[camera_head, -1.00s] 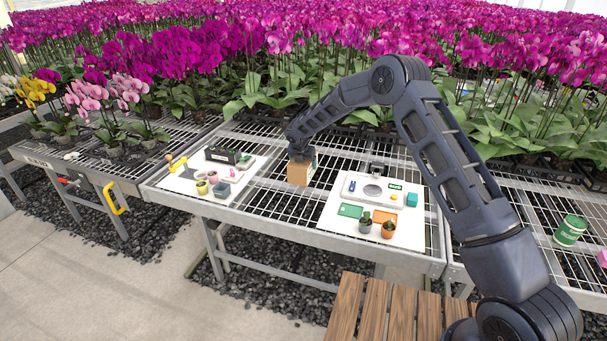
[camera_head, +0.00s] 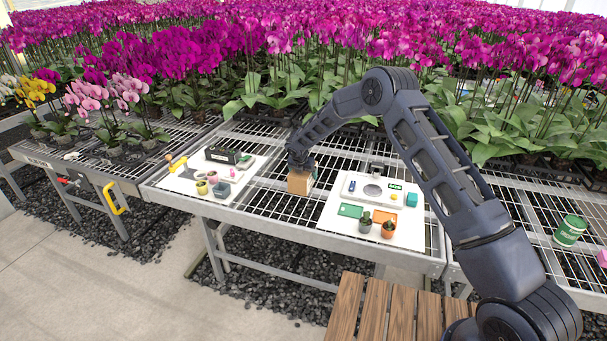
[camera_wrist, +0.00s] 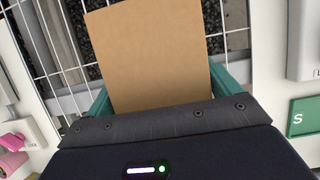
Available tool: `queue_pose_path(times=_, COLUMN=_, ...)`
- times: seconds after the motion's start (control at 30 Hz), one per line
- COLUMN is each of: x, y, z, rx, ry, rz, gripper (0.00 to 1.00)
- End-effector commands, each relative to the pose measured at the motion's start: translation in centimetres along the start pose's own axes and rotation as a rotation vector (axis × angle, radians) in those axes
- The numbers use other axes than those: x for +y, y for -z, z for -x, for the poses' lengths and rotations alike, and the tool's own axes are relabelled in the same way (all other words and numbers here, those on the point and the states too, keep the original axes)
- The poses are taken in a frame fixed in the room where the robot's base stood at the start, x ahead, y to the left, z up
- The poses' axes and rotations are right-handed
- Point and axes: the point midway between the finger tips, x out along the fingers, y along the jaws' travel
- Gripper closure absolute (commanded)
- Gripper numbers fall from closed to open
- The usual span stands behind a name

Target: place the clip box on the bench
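The clip box, a tan cardboard box (camera_head: 299,183), is at my gripper (camera_head: 301,168) over the wire-mesh bench (camera_head: 262,206), between two white boards. In the wrist view the box (camera_wrist: 150,55) fills the middle, with teal fingers at its left and right sides. My gripper (camera_wrist: 158,95) is shut on the box. The mesh and dark gravel show beyond the box. I cannot tell whether its underside touches the mesh.
The left white board (camera_head: 180,182) holds small pots and a black crate (camera_head: 222,155). The right white board (camera_head: 329,218) holds a scale (camera_head: 372,190), two potted plants and coloured cards. Orchids stand behind. Bare mesh lies between the boards.

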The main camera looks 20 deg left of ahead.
Motion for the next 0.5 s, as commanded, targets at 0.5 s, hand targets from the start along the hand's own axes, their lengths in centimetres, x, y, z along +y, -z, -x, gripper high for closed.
queue_pose_path(times=0.5, x=0.0, y=-0.1, z=2.2, rx=-0.001, ry=-0.001, rz=0.0, gripper=0.0)
